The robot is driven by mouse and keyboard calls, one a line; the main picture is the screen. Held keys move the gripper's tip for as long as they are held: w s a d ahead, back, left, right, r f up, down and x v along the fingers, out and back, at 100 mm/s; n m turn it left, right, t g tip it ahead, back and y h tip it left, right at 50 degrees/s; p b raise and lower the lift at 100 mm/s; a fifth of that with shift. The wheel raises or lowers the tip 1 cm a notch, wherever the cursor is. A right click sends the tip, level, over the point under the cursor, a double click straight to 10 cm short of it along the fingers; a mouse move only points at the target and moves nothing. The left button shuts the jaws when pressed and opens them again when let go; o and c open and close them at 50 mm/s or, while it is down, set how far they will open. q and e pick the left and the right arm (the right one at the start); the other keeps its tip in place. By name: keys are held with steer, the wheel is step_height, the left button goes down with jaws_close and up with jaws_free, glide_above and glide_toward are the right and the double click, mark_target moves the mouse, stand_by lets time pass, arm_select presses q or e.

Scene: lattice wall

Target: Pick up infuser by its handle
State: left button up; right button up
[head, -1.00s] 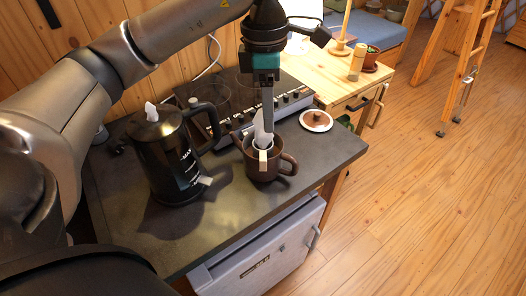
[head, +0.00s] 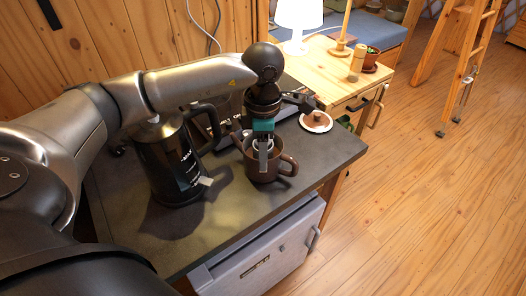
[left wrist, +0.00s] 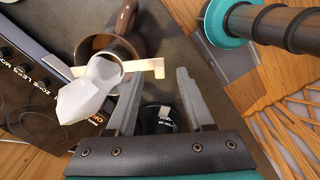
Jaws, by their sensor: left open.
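The infuser (left wrist: 120,48) sits in the brown mug (head: 268,176), which also shows in the left wrist view (left wrist: 101,24). Its pale, bar-like handle (left wrist: 145,68) reaches out over the mug's rim. A white, folded-looking piece (left wrist: 88,94) shows beside it. My left gripper (head: 263,167) is over the mug and hides most of the infuser in the head view. In the left wrist view my left gripper (left wrist: 157,74) is open, its two fingers apart, with the handle by the fingertips. I cannot tell whether they touch. My right gripper is not in view.
A black kettle (head: 172,168) stands left of the mug on the dark counter (head: 225,220). A white lid (head: 316,122) with a brown knob lies behind right. A hob is partly hidden behind my arm. The front of the counter is clear.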

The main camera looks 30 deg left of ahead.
arm_select(q)
steer(key=shift+f, duration=1.25)
jaws_close()
stand_by(0.4)
